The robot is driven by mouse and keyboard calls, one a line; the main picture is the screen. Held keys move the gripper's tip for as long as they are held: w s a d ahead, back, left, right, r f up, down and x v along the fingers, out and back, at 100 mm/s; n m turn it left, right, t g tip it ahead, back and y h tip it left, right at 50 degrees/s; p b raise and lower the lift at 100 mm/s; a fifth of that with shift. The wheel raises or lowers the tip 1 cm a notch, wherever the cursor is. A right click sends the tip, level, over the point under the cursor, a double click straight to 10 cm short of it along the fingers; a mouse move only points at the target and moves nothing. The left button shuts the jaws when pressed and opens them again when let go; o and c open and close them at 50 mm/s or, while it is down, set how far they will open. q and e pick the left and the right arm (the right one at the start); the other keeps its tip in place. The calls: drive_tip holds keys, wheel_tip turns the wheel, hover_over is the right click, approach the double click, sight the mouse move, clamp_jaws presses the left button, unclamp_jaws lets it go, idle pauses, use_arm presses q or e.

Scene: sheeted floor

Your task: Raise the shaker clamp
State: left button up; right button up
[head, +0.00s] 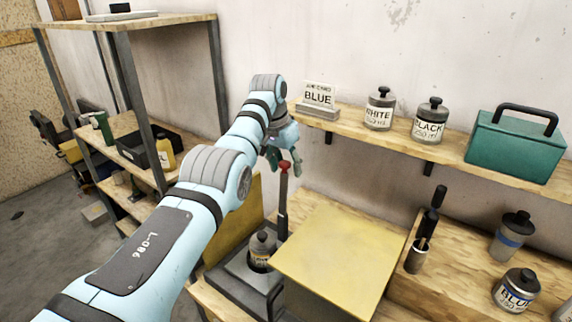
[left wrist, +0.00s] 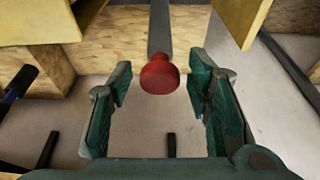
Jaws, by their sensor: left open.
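The shaker clamp is a dark upright bar (head: 283,210) with a red knob (head: 284,167) on its top end. It rises beside a grey-lidded bottle (head: 262,245) in the dark shaker base (head: 235,283). My left gripper (head: 285,160) is open at the knob's height, coming from above and behind it. In the left wrist view the red knob (left wrist: 160,75) lies between the two open green fingers, with a visible gap on both sides. The bar runs away from the knob. The bar's foot is partly hidden. My right gripper is not in view.
A yellow panel (head: 340,250) stands close right of the bar, another yellow panel (head: 240,215) on its left. A wall shelf (head: 450,150) holds a BLUE card, WHITE and BLACK bottles and a teal case (head: 515,148).

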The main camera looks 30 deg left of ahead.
use_arm(q)
drive_tip(key=v, duration=1.2)
drive_tip(key=shift+w+f, duration=0.1)
drive_tip(key=shift+w, duration=0.05)
